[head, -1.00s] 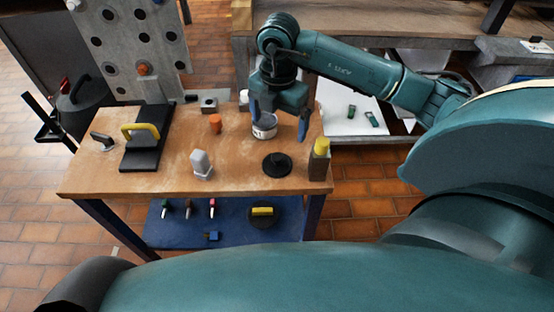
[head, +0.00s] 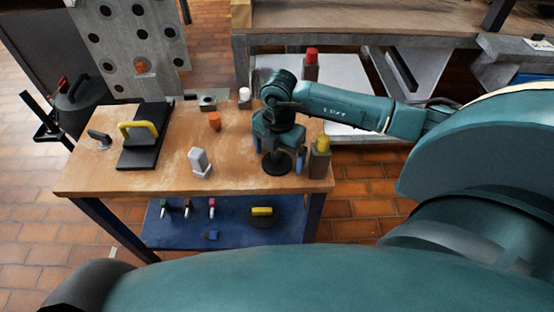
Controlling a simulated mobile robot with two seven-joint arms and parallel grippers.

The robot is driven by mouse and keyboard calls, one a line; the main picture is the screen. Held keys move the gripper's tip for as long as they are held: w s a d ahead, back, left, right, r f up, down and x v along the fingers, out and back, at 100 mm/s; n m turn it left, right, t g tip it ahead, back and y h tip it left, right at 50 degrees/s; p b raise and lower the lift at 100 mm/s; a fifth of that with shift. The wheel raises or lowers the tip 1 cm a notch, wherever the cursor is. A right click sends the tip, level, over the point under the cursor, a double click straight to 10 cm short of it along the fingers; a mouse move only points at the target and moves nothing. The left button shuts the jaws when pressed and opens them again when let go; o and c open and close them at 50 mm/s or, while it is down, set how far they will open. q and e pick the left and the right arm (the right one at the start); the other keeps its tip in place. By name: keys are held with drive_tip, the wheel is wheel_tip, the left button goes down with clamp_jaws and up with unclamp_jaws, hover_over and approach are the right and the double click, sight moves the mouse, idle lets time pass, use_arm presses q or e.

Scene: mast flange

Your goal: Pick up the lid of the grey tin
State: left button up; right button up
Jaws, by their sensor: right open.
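A dark round lid (head: 277,169) with a small raised knob lies flat on the wooden workbench (head: 130,185), near its front right part. My right gripper (head: 279,162) is over the lid, pointing down, with its blue fingers apart, one on each side of the knob. It is open and holds nothing; whether it touches the lid I cannot tell. The grey tin is hidden behind my right gripper and wrist. My left gripper is not in view.
A yellow-topped block (head: 320,157) stands close to the right of my right gripper. The bench's front middle is clear.

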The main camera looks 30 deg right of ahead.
drive_tip(key=c, duration=1)
drive_tip(key=shift+r, duration=0.15)
